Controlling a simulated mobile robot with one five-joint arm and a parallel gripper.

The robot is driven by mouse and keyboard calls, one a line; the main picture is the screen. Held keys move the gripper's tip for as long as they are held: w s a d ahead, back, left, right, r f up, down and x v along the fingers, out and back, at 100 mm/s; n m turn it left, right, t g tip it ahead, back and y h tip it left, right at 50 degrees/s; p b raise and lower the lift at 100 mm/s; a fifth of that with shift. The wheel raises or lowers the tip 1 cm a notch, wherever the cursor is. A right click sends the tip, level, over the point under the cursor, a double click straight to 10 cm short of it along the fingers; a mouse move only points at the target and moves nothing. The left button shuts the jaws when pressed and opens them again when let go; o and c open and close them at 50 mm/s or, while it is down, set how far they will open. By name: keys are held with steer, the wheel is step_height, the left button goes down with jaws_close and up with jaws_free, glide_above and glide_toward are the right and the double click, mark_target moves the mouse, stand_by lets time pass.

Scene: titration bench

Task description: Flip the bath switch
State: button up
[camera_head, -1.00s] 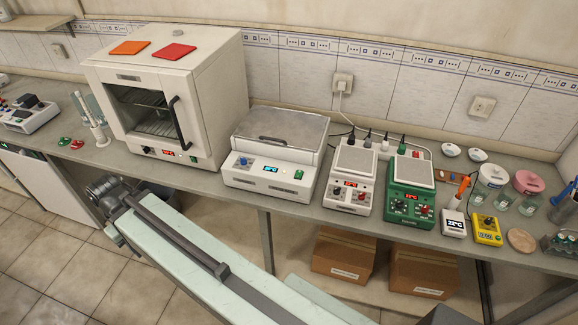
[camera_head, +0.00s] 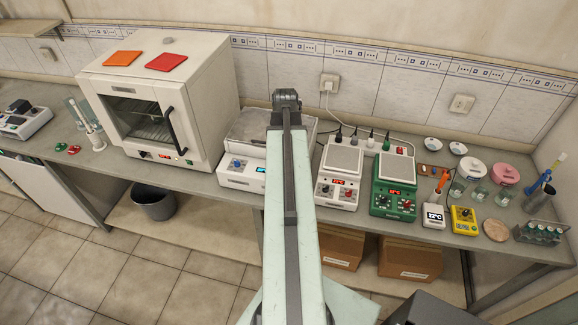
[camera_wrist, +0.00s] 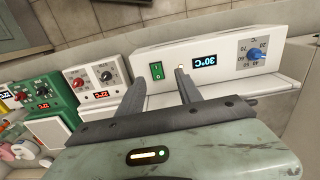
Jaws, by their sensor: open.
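The water bath (camera_head: 240,170) is a white box with a grey lid, and my arm covers its right part and its switch in the head view. In the wrist view the bath's front panel (camera_wrist: 225,72) appears upside down. It carries a green rocker switch (camera_wrist: 157,71), a display reading 30°C (camera_wrist: 205,62) and a blue temperature knob (camera_wrist: 254,56). My gripper (camera_wrist: 160,82) is open and empty, its two fingers pointing at the panel. The switch shows between the fingertips; I cannot tell whether they touch the panel. My gripper is not clearly visible in the head view.
A white oven (camera_head: 160,100) stands left of the bath. A white hotplate (camera_head: 337,170) and a green hotplate (camera_head: 393,185) stand to its right. Glassware and small meters fill the bench's right end.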

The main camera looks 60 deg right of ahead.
steer(key=f+b, duration=0.8)
steer(key=shift+s+d, duration=0.3)
steer(key=shift+s, duration=0.05)
steer(key=shift+r, duration=0.1)
